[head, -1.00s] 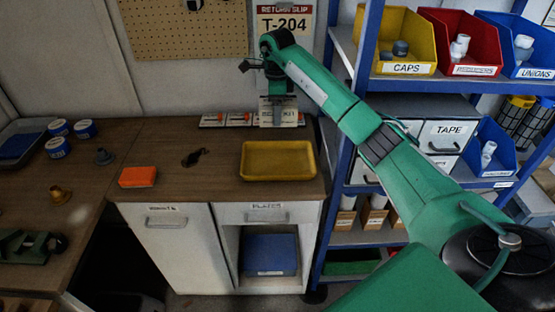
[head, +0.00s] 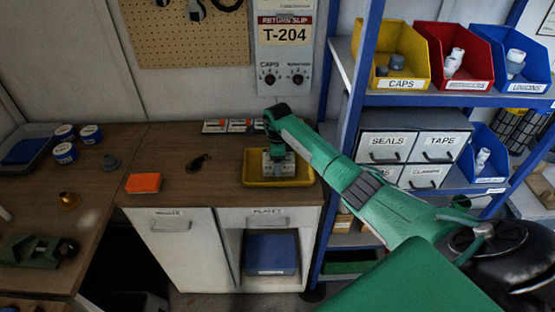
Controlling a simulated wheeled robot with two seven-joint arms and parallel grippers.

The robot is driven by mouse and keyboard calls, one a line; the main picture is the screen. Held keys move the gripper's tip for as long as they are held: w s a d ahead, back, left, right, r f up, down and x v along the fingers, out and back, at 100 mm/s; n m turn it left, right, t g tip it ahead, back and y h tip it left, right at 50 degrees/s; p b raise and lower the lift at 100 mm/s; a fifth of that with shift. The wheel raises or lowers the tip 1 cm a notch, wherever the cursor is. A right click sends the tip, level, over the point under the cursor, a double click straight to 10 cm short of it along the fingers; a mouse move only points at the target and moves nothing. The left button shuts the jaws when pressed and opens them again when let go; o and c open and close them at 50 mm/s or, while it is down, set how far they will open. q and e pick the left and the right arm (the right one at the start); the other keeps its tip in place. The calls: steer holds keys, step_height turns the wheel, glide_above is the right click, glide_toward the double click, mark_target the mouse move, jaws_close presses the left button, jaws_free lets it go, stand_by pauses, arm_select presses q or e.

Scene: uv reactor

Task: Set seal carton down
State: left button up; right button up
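My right gripper (head: 278,166) points down over the yellow tray (head: 249,181) on the bench, its arm reaching in from the right. A small pale carton (head: 287,168), which I take to be the seal carton, is between its fingers, low inside the tray's outline. The fingers and wrist partly cover the carton, and I cannot tell whether it touches the tray floor. My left gripper is not in view.
An orange block (head: 143,183) and a dark tool (head: 199,162) lie left of the tray. A blue-framed shelf (head: 352,115) with bins and drawers stands close on the right.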

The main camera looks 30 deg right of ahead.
steer(key=shift+f, duration=0.15)
steer(key=o, duration=1.1)
steer(key=shift+f, duration=0.1)
steer(key=shift+o, duration=0.2)
steer(key=shift+r, duration=0.35)
step_height(320, 180, up, 11)
steer(key=b, duration=0.4)
steer(key=shift+f+b, duration=0.2)
steer(key=shift+b, duration=0.1)
steer(key=shift+r, duration=0.5)
